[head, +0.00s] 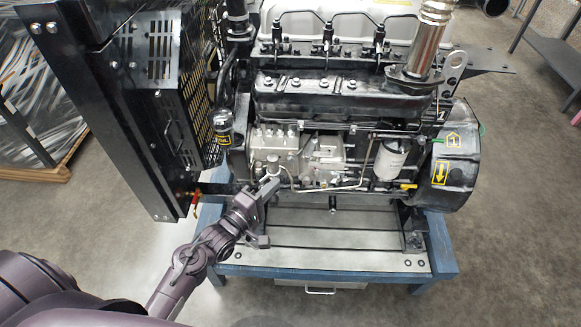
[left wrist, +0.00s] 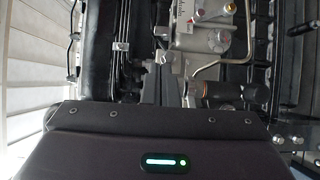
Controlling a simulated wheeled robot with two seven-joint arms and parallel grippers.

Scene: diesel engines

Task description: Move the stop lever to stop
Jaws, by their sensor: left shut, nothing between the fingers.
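The diesel engine (head: 340,100) stands on a blue stand. The silver fuel pump (head: 275,140) is on its near side and also shows at the top of the left wrist view (left wrist: 205,35). I cannot clearly pick out the stop lever; small metal parts crowd the pump's lower side, and my gripper may hide some. My left gripper (head: 271,180) is shut and empty, in front of the pump's lower part. Its fingers (left wrist: 160,88) point toward the engine in the left wrist view. Whether they touch anything I cannot tell. My right gripper is not in view.
A black radiator frame (head: 120,110) stands close on the left, with a red-handled valve (head: 195,197) at its foot. A thin metal pipe (head: 325,187) runs beside the pump. A white filter (head: 390,160) and a yellow handle (head: 408,186) are farther right. The stand's plate (head: 325,240) lies below.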

